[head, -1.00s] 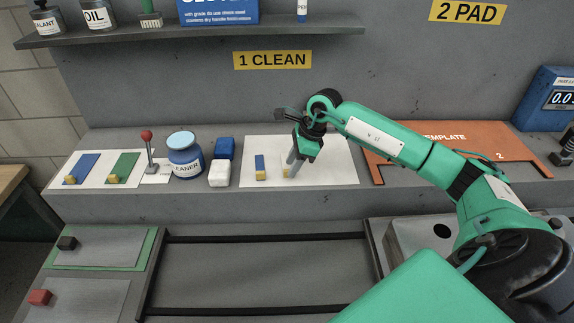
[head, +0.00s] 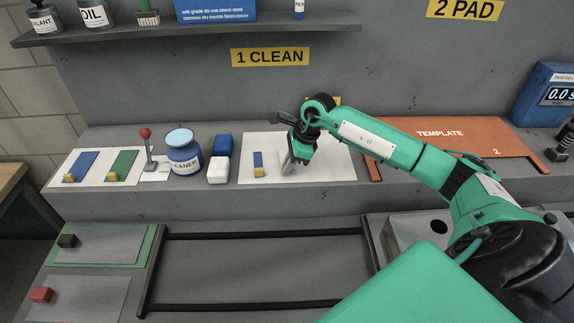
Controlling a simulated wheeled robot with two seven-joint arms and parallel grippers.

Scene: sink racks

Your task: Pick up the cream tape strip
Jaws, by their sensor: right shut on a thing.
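My right gripper (head: 290,163) points down over the white sheet (head: 326,160) on the ledge. It is shut on a small pale strip (head: 287,169), which looks like the cream tape strip. The gripper hides most of the strip, and I cannot tell whether it is clear of the sheet. A blue strip with a yellow end block (head: 258,165) lies on the same sheet, just left of the gripper. My left gripper is not in view.
Left of the sheet stand a white block (head: 218,170), a blue block (head: 222,145), a cleaner jar (head: 184,152) and a red-knobbed lever (head: 147,146). Blue (head: 84,164) and green (head: 122,164) strips lie further left. An orange template (head: 450,141) lies right.

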